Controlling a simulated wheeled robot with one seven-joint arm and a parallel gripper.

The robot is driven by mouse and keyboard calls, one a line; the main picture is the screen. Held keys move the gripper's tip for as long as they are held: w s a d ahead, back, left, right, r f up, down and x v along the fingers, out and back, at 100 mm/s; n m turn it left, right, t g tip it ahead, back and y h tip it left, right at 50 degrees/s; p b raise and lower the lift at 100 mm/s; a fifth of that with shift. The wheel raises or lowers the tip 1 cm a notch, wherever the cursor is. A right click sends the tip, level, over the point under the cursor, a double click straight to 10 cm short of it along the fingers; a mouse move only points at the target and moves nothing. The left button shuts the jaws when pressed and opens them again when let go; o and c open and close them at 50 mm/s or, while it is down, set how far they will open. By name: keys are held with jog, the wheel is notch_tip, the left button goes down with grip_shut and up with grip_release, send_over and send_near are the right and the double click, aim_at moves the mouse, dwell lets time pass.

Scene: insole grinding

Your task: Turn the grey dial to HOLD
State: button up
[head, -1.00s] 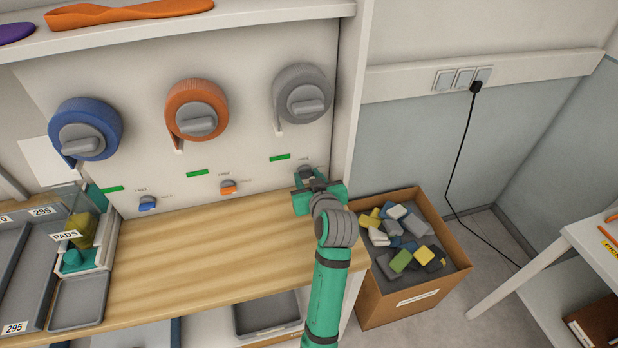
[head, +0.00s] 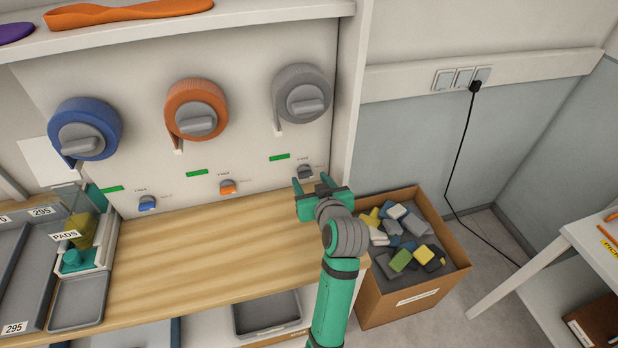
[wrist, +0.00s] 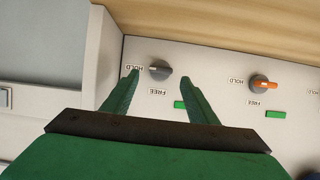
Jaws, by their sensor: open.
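The small grey dial (head: 304,172) sits low on the white panel, below the large grey reel. It also shows in the wrist view (wrist: 160,70), with a HOLD label (wrist: 128,68) to its left and a FREE label (wrist: 156,92) below it. I cannot tell for sure which label its pointer faces. My gripper (head: 311,181) is open and empty just in front of the dial. In the wrist view its two green fingers (wrist: 160,78) lie on either side of the dial in the picture, and the dial appears clear of them.
Orange (head: 228,187) and blue (head: 148,203) dials sit further left on the panel, with green strips above. The wooden bench top (head: 200,250) is clear to the left of my arm. A cardboard box (head: 415,300) of coloured blocks stands right of the bench.

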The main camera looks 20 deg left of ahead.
jog(key=v, duration=0.7)
jog(key=shift+s+d, duration=0.15)
jog(key=shift+d, duration=0.05)
